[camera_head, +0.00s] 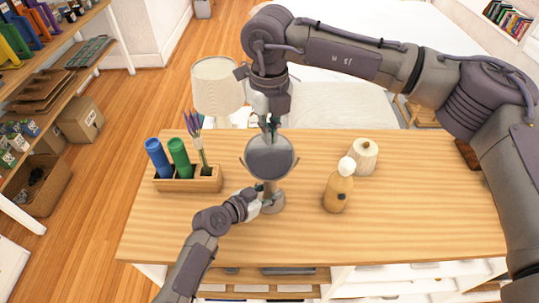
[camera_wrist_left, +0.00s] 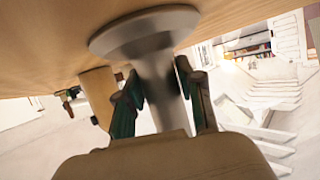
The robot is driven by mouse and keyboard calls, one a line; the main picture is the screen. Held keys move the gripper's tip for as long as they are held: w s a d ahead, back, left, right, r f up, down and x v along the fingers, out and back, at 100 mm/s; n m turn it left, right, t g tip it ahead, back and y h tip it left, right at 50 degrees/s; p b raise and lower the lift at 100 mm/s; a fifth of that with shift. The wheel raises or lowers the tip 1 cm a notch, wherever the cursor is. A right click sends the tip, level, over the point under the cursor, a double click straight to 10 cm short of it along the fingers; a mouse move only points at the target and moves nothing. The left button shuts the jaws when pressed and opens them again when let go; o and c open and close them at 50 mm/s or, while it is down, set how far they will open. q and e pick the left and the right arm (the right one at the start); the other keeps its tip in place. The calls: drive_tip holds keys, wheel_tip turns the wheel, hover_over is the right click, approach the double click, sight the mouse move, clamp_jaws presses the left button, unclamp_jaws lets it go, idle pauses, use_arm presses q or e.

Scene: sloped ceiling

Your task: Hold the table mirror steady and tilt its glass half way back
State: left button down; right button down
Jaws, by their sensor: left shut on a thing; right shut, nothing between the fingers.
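The table mirror (camera_head: 270,157) stands on the wooden table, its round dark glass facing up toward the head camera. My left gripper (camera_head: 266,197) is shut on the mirror's stand, low down near the base. In the left wrist view, its two green-padded fingers (camera_wrist_left: 160,92) lie on either side of the grey post, below the round base (camera_wrist_left: 145,32) in that tilted picture. My right gripper (camera_head: 271,128) is shut and empty at the top edge of the glass. I cannot tell whether its fingertips touch the rim.
A wooden holder (camera_head: 188,185) with a blue and a green cylinder and some feather-like sticks stands left of the mirror. A lamp (camera_head: 218,86) is behind.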

wheel_tip(320, 180, up, 6)
drive_tip(key=shift+f, duration=0.2)
idle(0.4)
use_arm(q)
drive_tip(key=c, duration=0.7)
unclamp_jaws()
drive_tip(key=shift+o, duration=0.2)
drive_tip(key=v, duration=1.2)
